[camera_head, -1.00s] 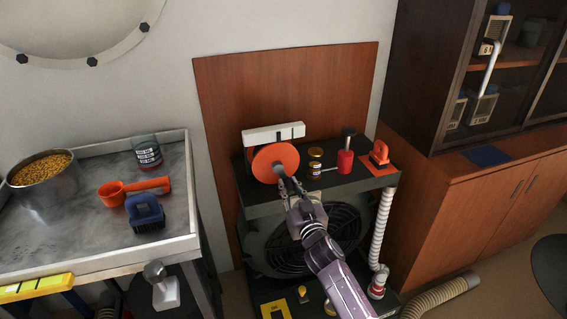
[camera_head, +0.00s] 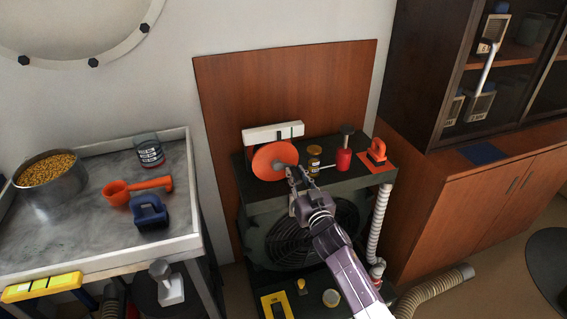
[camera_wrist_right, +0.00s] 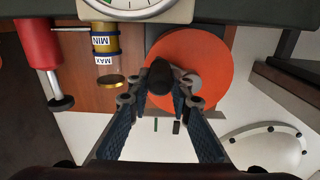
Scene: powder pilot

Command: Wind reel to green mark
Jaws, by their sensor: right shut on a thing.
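The reel is an orange disc (camera_head: 268,163) on the dark machine; it also shows in the right wrist view (camera_wrist_right: 213,62). Behind its top edge is a white bar (camera_head: 258,135) with a dark mark and a green mark (camera_head: 291,131). The green mark also shows in the right wrist view (camera_wrist_right: 155,125). My right gripper (camera_head: 292,174) is at the disc's right side, shut on its dark crank knob (camera_wrist_right: 160,77). The fingers flank the knob in the right wrist view. My left gripper is not in view.
A brass-capped jar (camera_head: 314,163), a red cylinder (camera_head: 344,160) and an orange-handled item (camera_head: 377,151) stand right of the reel. A metal table (camera_head: 75,228) at left holds a grain pot (camera_head: 50,190), an orange scoop (camera_head: 117,193) and a blue-handled block (camera_head: 149,213).

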